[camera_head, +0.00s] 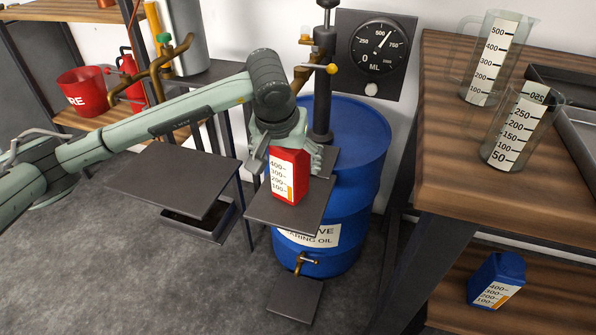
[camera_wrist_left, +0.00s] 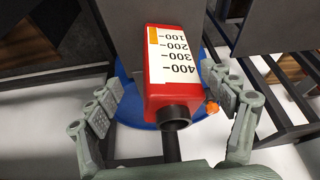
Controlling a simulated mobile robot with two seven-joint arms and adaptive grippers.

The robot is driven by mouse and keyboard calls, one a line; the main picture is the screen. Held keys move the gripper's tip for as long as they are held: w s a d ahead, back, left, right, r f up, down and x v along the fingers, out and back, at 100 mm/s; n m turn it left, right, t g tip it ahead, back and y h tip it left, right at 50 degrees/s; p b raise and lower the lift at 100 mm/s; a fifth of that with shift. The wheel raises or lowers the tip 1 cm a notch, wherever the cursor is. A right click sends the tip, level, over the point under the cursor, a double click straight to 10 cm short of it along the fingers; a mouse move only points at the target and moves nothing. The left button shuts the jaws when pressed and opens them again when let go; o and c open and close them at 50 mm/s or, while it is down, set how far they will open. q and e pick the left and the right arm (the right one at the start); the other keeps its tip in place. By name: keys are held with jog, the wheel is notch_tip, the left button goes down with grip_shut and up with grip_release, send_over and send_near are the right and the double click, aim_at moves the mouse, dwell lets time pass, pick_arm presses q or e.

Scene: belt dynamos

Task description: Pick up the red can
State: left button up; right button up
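The red can (camera_head: 289,178), with a white scale label, stands upright on a small dark shelf plate (camera_head: 262,208) in front of the blue barrel. My left gripper (camera_head: 291,155) is over the can's top, with fingers on both sides. In the left wrist view the can (camera_wrist_left: 174,85) lies between the spread fingers of the left gripper (camera_wrist_left: 163,82), its dark spout towards the palm. Gaps show between the can and the fingers on both sides, so the gripper is open. The can's upper part is partly hidden in the head view. My right gripper is not in view.
The blue oil barrel (camera_head: 362,140) with a black column (camera_head: 324,70) stands right behind the can. Another dark plate (camera_head: 170,180) is to the left. Measuring jugs (camera_head: 522,125) stand on the wooden table at right; a blue can (camera_head: 497,280) sits on its lower shelf.

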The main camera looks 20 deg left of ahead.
pick_arm(q)
jog(key=p+x, duration=0.1)
jog(key=x, duration=0.5)
jog(key=shift+w+d+f, duration=0.1)
jog(key=shift+f, duration=0.15)
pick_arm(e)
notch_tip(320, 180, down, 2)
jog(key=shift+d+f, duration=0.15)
pick_arm(q)
jog(key=shift+c, duration=0.2)
jog(key=c, duration=1.7)
jog(key=shift+r, duration=0.1)
grip_shut()
jog(key=shift+w+r, duration=0.1)
